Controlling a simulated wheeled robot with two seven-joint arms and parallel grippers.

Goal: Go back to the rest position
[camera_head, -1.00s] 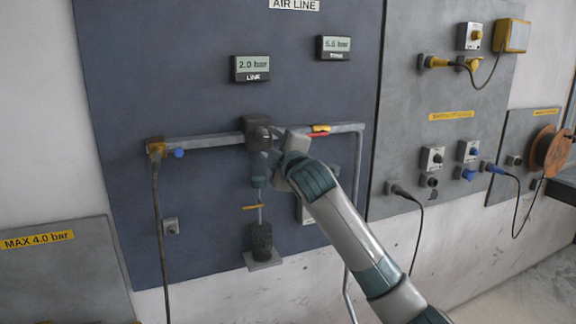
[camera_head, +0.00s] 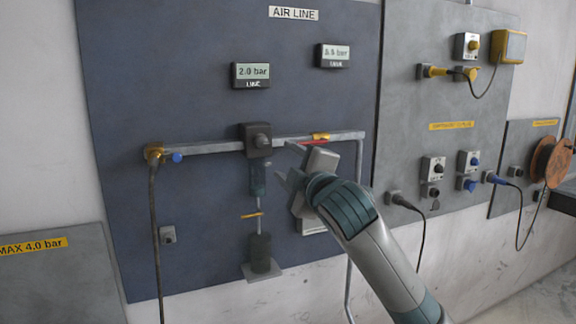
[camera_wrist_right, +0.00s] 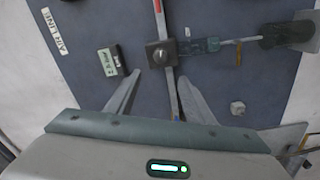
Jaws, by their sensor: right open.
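My right gripper (camera_head: 290,165) is in front of the air line panel (camera_head: 120,100), just right of the dark regulator block with its knob (camera_head: 258,140). A cylinder with a rod (camera_head: 258,180) hangs below the regulator, ending at a dark weight-like piece (camera_head: 260,252). My left gripper is not in view.
The line display (camera_head: 250,75) reads 2.0 bar. Another display (camera_head: 333,56) is at upper right. A pipe (camera_head: 205,146) runs across the panel with a red and yellow handle (camera_head: 318,139). Cables, plugs and a reel (camera_head: 550,160) are at right. A MAX 4.0 bar board (camera_head: 50,270) is lower left.

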